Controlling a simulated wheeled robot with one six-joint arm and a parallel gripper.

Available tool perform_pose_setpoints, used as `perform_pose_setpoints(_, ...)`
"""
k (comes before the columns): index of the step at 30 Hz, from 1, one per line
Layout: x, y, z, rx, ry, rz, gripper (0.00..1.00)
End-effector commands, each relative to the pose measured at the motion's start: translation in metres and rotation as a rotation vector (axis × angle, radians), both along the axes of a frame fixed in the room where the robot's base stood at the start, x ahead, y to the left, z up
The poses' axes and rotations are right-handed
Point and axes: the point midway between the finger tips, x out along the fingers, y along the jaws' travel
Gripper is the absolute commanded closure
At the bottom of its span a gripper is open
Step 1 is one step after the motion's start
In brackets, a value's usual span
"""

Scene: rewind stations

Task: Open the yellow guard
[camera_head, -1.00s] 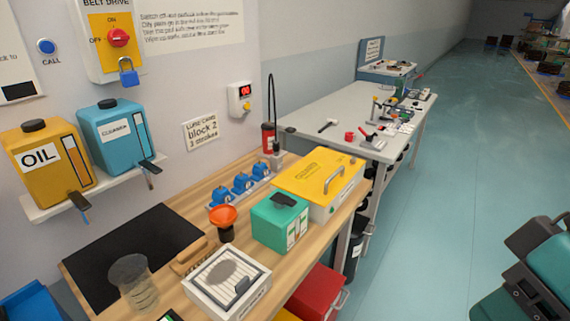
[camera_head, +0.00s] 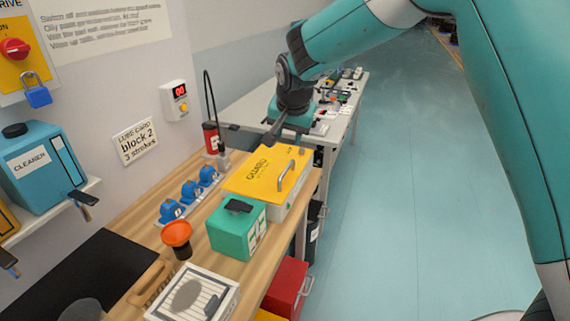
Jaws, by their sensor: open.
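The yellow guard (camera_head: 258,176) is a flat lid lying closed on a white box on the wooden bench. It has "GUARD" lettering and a grey bar handle (camera_head: 287,172) on its right side. My gripper (camera_head: 270,138) hangs just above and behind the guard, pointing down to the left. It is open and holds nothing that I can see. It looks apart from the handle. My teal arm reaches in from the right and hides part of the rear bench.
A green box (camera_head: 237,230) stands in front of the guard. Blue bearing blocks (camera_head: 190,191) and an orange funnel (camera_head: 177,236) are to its left. A red bottle (camera_head: 211,138) with a thin tube stands behind. The floor (camera_head: 420,200) at right is clear.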

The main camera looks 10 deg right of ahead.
Motion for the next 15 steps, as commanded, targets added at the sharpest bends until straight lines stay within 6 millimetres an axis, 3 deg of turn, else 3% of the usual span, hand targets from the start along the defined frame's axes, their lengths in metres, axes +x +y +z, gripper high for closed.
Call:
perform_pose_setpoints(3,0.028,-0.004,-0.013,-0.005,-0.033,-0.104,0.6)
perform_pose_setpoints(11,0.046,-0.009,-0.037,-0.007,-0.046,-0.153,0.6)
perform_pose_setpoints(15,0.058,-0.012,-0.063,-0.007,-0.044,-0.152,0.6)
